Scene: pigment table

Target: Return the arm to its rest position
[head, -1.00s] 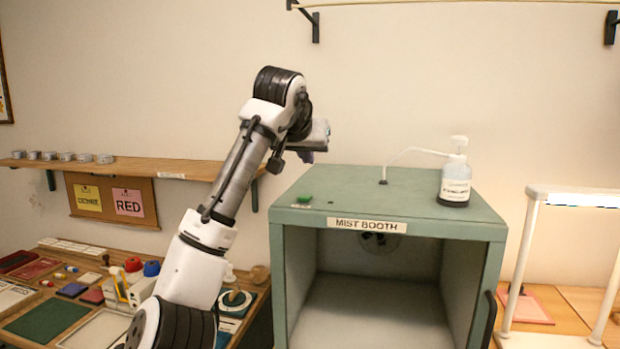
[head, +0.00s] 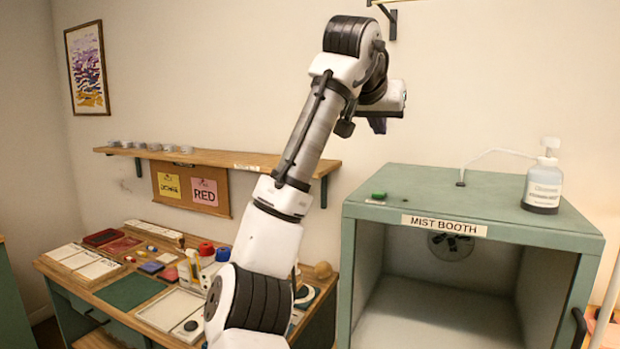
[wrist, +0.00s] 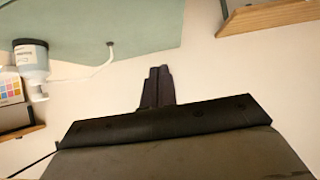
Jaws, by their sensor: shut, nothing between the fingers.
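My arm is raised in front of the wall, bent at the elbow near the top of the head view. My gripper (head: 377,125) hangs above the back left of the mist booth, partly hidden behind my wrist. In the wrist view my gripper (wrist: 158,75) shows dark fingers closed together, with nothing between them. It is apart from the booth and the shelf.
The green mist booth (head: 400,210) stands at right, with a pump bottle (head: 543,185) and a green button (head: 378,196) on top. A wall shelf (head: 225,158) with small tins is at left. The worktable (head: 75,283) below holds pigments and trays.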

